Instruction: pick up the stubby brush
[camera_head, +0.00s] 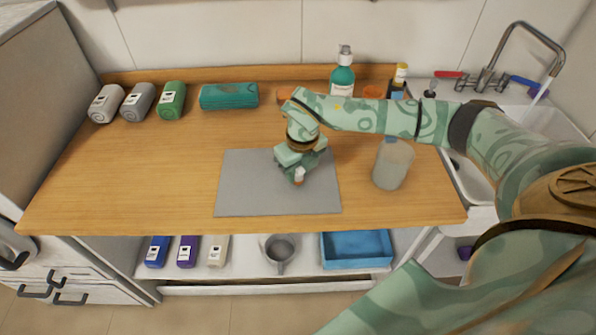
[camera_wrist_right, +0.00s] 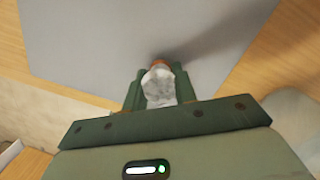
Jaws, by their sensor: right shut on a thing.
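The stubby brush (camera_wrist_right: 160,85) shows in the right wrist view as a short pale piece with an orange-brown end, between the two green fingers. My right gripper (camera_wrist_right: 158,90) is shut on it. In the head view the brush (camera_head: 299,176) shows as a small white and brown bit under my right gripper (camera_head: 298,168), over the grey mat (camera_head: 245,195). I cannot tell whether the brush touches the mat. The fingers hide part of it. My left gripper is not in view.
A teal pump bottle (camera_head: 342,80), a teal case (camera_head: 229,96) and several rolled towels (camera_head: 138,103) line the back. A sink (camera_head: 555,125) is at right.

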